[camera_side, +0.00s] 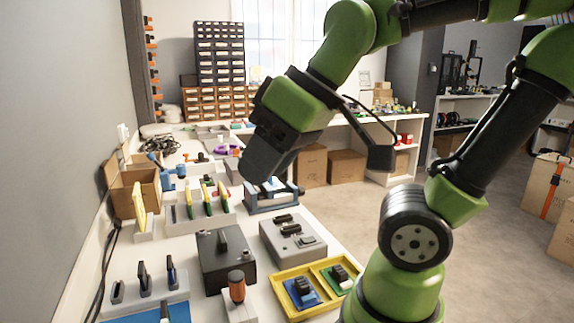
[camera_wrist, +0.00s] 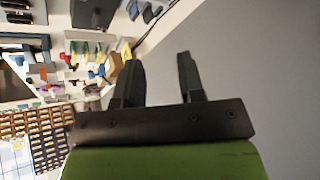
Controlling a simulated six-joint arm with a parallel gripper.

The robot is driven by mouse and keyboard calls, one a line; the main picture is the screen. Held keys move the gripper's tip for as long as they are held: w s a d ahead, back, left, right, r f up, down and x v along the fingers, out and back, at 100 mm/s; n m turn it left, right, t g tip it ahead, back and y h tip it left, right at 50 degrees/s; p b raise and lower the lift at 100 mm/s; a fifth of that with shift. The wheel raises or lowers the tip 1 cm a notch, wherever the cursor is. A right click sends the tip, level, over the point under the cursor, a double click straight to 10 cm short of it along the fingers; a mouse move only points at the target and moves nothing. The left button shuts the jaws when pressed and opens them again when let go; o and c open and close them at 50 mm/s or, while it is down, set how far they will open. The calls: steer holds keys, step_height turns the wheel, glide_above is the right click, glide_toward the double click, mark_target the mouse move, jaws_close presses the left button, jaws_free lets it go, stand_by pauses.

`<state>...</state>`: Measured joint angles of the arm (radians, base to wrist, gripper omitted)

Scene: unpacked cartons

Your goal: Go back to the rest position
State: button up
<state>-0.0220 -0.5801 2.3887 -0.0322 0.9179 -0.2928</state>
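My gripper (camera_side: 262,165) hangs above the white workbench (camera_side: 186,258), tilted down and to the left. A blue-grey fixture (camera_side: 272,198) shows just below it in the side view; I cannot tell the exact gap. In the wrist view the two dark fingers of my gripper (camera_wrist: 159,72) stand apart with nothing between them, so it is open and empty. Behind the fingers are the grey wall (camera_wrist: 255,70) and, at the left, part of the bench with its tools, seen turned.
On the bench stand a grey box (camera_side: 226,262), a light grey block (camera_side: 292,240), a yellow tray (camera_side: 284,278) with dark parts, a rack of yellow-green tools (camera_side: 205,205) and an open carton (camera_side: 128,190). Brown cartons (camera_side: 346,167) stand on the floor behind. Open floor lies at right.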

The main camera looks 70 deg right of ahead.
steer(key=m, duration=0.1)
steer(key=s+m, duration=0.2)
steer(key=shift+s+f+m+t, duration=0.25)
steer(key=shift+m+t, duration=0.15)
